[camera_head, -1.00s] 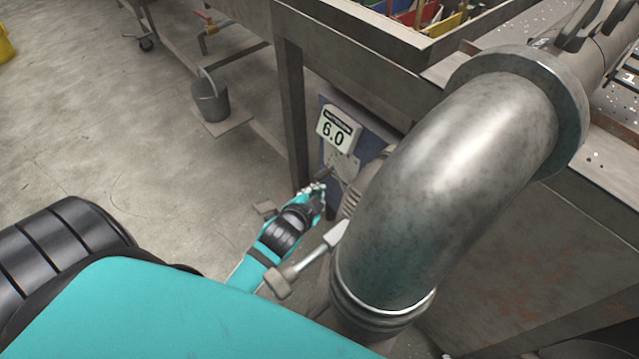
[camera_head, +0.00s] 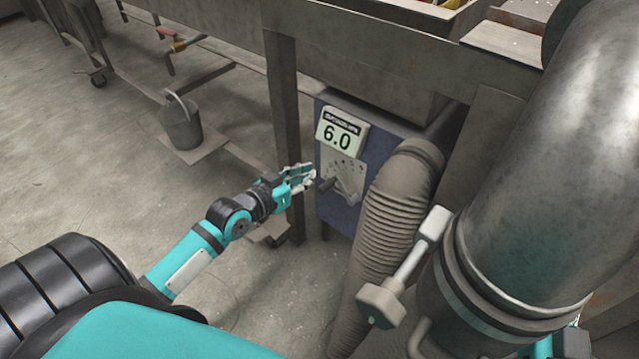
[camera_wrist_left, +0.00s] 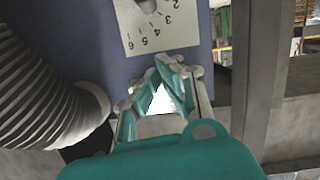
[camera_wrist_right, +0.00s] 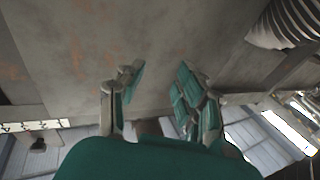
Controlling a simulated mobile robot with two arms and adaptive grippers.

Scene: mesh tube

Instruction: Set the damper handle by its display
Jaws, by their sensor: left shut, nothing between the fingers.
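The display (camera_head: 341,134) on the blue damper box (camera_head: 338,220) reads 6.0. Below it is a pale dial plate (camera_head: 352,170) with numbers and a handle (camera_head: 328,184) with a dark grip. In the left wrist view the dial plate (camera_wrist_left: 165,35) shows upside-down numbers, and only a bit of the handle (camera_wrist_left: 147,5) shows at the top edge. My left gripper (camera_head: 306,178) is shut and empty, just left of the handle; I cannot tell whether it touches. My right gripper (camera_wrist_right: 155,78) is open and empty in front of a grey metal surface.
A ribbed hose (camera_head: 392,215) runs down right of the box. A large metal pipe (camera_head: 545,190) and a clamp lever (camera_head: 402,268) stand in front on the right. A table leg (camera_head: 286,130) rises behind my left gripper. A bucket (camera_head: 181,124) stands on a low shelf at left.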

